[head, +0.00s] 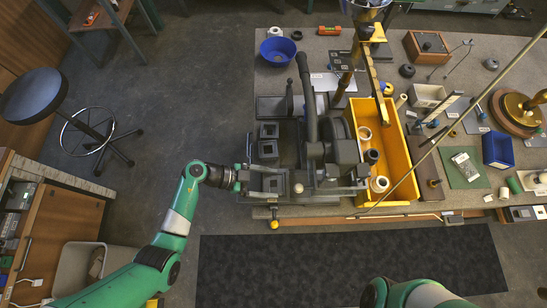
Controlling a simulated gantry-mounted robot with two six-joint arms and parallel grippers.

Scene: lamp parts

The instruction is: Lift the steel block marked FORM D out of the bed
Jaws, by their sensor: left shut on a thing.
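My left gripper (276,182) reaches in from the left at the front left corner of a dark grey machine (318,150). Its two fingers are shut on a grey steel block (275,185) with a dark square top, at the near end of the machine's bed. Two similar steel blocks stand farther back in that row, one in the middle (267,150) and one behind it (268,130). The lettering is too small to read, so I cannot tell which is FORM D. I cannot tell whether the held block touches the bed. My right gripper is out of view.
A yellow tray (398,148) with white rings stands right of the machine. A blue bowl (278,49) sits behind it. A long thin rod (455,115) slants over the bench's right side. The floor left of the bench is clear up to a stool (40,95).

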